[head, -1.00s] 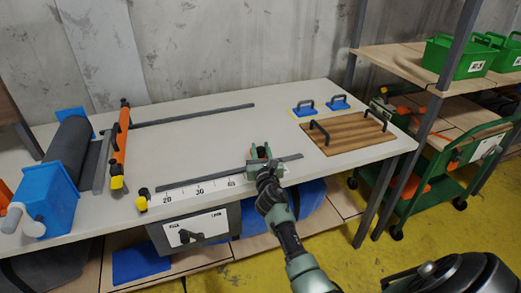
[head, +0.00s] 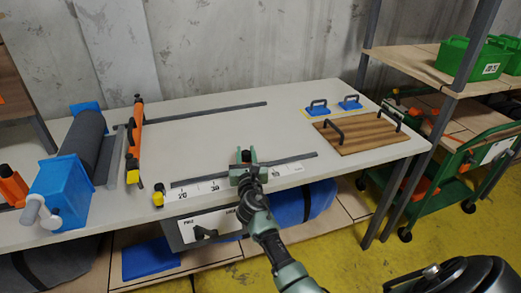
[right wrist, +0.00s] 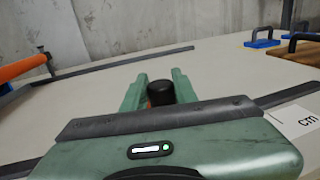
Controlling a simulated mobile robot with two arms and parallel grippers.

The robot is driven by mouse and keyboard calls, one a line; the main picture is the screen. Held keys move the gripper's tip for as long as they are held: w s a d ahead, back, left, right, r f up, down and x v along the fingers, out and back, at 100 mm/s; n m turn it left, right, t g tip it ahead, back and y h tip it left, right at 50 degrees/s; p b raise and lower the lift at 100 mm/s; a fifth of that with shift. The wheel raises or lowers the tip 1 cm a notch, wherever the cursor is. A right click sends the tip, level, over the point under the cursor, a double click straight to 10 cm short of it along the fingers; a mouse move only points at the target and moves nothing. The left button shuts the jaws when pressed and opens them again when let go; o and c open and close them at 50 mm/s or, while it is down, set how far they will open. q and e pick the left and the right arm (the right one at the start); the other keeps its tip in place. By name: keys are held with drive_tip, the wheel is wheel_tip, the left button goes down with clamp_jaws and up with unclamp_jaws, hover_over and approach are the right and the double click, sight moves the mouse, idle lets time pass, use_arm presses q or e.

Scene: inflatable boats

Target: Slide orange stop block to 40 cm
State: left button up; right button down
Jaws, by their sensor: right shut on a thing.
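The scale (head: 204,190) with black numbers runs along the table's front edge; 20 and 30 show in the head view. A dark rail (head: 297,158) lies just behind it. The rest of the block is hidden. My left gripper is out of view.
A roller with blue ends (head: 62,190) and an orange bar (head: 135,140) stand on the left of the table. A second rail (head: 215,113) runs behind. A wooden board with handles (head: 358,134) and blue handled blocks (head: 318,107) are at the right.

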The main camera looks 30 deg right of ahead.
drive_tip(key=shift+s+d, duration=0.1)
drive_tip(key=shift+d, duration=0.15)
drive_tip(key=c, duration=1.1)
unclamp_jaws()
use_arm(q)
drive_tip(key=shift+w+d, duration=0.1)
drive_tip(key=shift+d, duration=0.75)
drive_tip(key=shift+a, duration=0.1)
use_arm(e)
drive_tip(key=shift+s, duration=0.15)
drive_tip(key=v, duration=0.7)
drive_tip(key=shift+s+a+p, duration=0.25)
drive_tip(key=shift+a+p, duration=0.05)
drive_tip(key=shift+p, duration=0.05)
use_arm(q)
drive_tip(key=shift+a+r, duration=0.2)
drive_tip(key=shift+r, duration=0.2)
